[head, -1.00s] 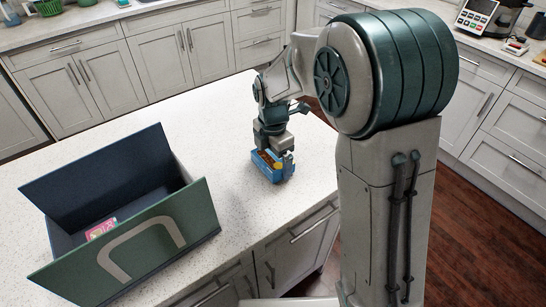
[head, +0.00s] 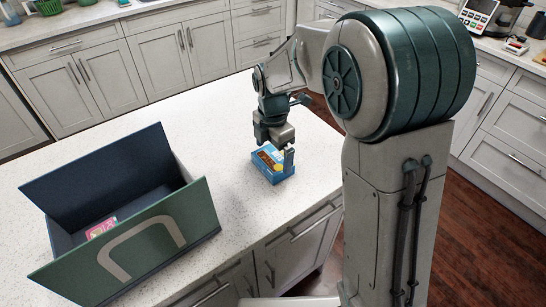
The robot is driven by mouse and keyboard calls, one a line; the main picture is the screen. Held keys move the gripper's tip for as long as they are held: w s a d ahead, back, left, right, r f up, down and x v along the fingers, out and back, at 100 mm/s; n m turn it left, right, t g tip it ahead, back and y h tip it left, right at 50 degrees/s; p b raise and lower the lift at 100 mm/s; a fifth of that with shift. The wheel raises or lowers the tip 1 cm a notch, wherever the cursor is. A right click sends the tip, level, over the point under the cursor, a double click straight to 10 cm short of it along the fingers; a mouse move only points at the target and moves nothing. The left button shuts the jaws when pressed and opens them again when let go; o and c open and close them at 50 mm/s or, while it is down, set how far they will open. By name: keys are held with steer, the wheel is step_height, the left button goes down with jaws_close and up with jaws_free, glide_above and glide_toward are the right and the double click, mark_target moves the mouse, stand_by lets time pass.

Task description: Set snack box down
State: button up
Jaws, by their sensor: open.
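The snack box (head: 270,168) is a small blue carton with a brown and yellow picture on its top. It rests on the white speckled counter, right of the large open box. My gripper (head: 282,153) is open just above the snack box, fingers pointing down. One finger shows at the box's right side; the other is hard to make out. I cannot tell whether a finger touches the box.
A large open green and navy box (head: 190,225) stands on the island counter (head: 200,130) at left, with a pink packet (head: 101,228) inside. The counter's front edge lies close below the snack box. Free counter lies behind it.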

mark_target(273, 158)
step_height(273, 158, up, 9)
steer(key=s+d+f+m+t, duration=0.1)
steer(key=s+d+m, duration=0.5)
steer(key=s+m, duration=0.3)
steer(key=s+d+m+t, duration=0.2)
steer(key=s+d+m, duration=0.5)
steer(key=m, duration=0.9)
steer(key=s, duration=0.3)
steer(key=shift+s+d+f, duration=0.2)
steer(key=shift+f, duration=0.2)
